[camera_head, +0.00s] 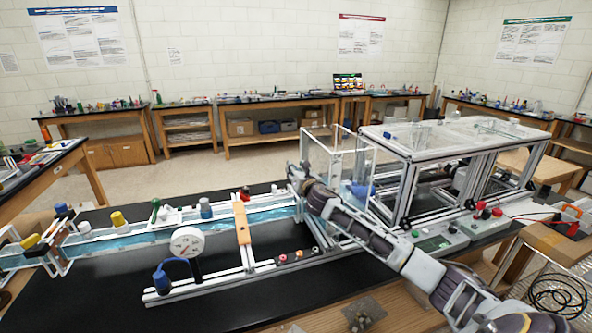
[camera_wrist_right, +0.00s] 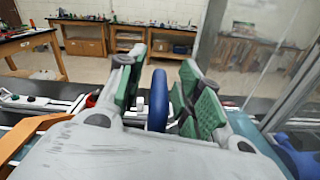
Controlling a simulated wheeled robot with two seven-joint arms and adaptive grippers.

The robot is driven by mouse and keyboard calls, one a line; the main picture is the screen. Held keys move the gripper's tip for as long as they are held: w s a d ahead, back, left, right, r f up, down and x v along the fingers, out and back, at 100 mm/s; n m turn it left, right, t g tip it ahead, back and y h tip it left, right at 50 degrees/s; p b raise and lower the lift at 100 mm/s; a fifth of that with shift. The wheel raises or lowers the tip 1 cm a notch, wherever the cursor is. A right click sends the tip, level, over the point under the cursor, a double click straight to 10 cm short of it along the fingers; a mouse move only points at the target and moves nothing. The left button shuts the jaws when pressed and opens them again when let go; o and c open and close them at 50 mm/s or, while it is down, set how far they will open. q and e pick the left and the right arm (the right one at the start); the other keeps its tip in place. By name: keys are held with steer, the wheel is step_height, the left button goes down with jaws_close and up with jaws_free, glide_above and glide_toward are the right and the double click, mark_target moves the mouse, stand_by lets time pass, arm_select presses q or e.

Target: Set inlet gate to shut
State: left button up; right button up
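My right gripper (camera_head: 298,174) is at the right end of the water channel (camera_head: 160,235), beside the clear tank. In the right wrist view its green-padded fingers (camera_wrist_right: 160,92) stand apart, and a blue upright handle (camera_wrist_right: 158,100) shows between them. The fingers do not look closed on it. The handle may belong to the inlet gate, but no label shows, and my gripper and arm hide that spot in the head view. Whether the gate is open or shut cannot be told. My left gripper is not in view.
A clear tank (camera_head: 338,147) and an extrusion frame (camera_head: 440,155) stand right of the gripper. A round white gauge (camera_head: 187,244) and an orange plate (camera_head: 242,222) sit along the channel. Grey control boxes (camera_head: 440,243) lie right of my forearm. Black bench top is clear at front left.

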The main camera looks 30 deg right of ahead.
jaws_close()
stand_by(0.3)
step_height(320, 180, down, 5)
steer(key=shift+a+r+b, duration=0.1)
steer(key=shift+b, duration=0.7)
steer(key=shift+f, duration=0.3)
steer(key=shift+a, duration=0.1)
jaws_free()
steer(key=shift+r, duration=0.1)
